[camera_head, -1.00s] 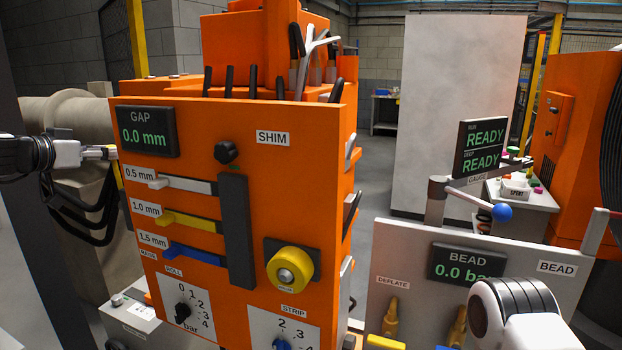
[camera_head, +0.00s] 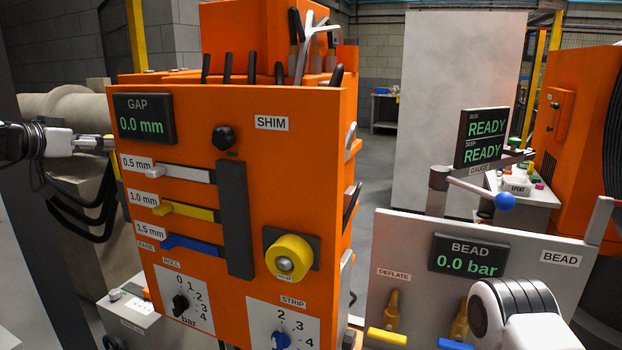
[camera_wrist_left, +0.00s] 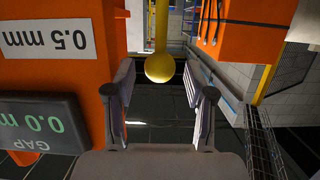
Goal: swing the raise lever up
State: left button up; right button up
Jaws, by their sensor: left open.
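The raise lever is a yellow rod with a round yellow ball knob (camera_wrist_left: 159,68) in the left wrist view. The knob shows between the tips of my left gripper (camera_wrist_left: 162,92), which is open. The fingers stand apart on either side, and I cannot tell how deep the knob sits between them. In the head view my left gripper (camera_head: 105,143) is at the left edge of the orange cabinet (camera_head: 285,190), beside the GAP display (camera_head: 145,118). Only a sliver of yellow rod shows there. My right gripper is out of view; part of my right arm shows at bottom right.
The cabinet front carries three shim levers, including a yellow one (camera_head: 185,211), and a yellow knob (camera_head: 288,256). Dark hoses (camera_head: 85,205) hang below my left gripper. A BEAD panel (camera_head: 400,250) stands at the right. The orange wall is close beside the left gripper.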

pick_arm(q)
jog(key=b+v, duration=0.1)
jog(key=v, duration=0.8)
jog(key=shift+w+f, duration=0.1)
jog(key=shift+f, duration=0.05)
